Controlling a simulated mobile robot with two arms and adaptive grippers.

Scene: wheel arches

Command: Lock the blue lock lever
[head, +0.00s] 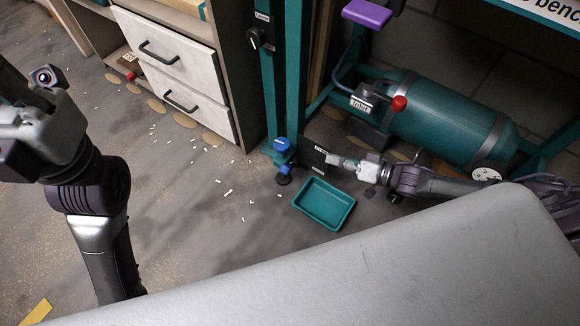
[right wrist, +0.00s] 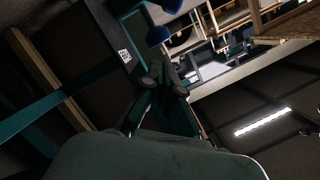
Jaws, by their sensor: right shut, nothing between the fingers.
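The blue lock lever (head: 281,144) is on the lower end of the teal post, with a second blue part (head: 285,168) just below it. Two blue knob-like parts also show in the right wrist view, a nearer one (right wrist: 158,36) and one cut by the top edge. I cannot tell which of them is the lever. My right gripper (head: 331,159) is shut and empty, to the right of the lever by the dark labelled plate (head: 313,158). Its dark fingertips (right wrist: 165,74) show close below the nearer blue part, seemingly apart from it. My left arm shows at the left, its fingers out of view.
A teal tray (head: 323,204) lies on the floor below my right gripper. A teal tank (head: 440,121) and a red-knobbed inlet valve (head: 398,104) stand behind my right arm. A white drawer cabinet (head: 177,70) is left of the post. White bits litter the open floor.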

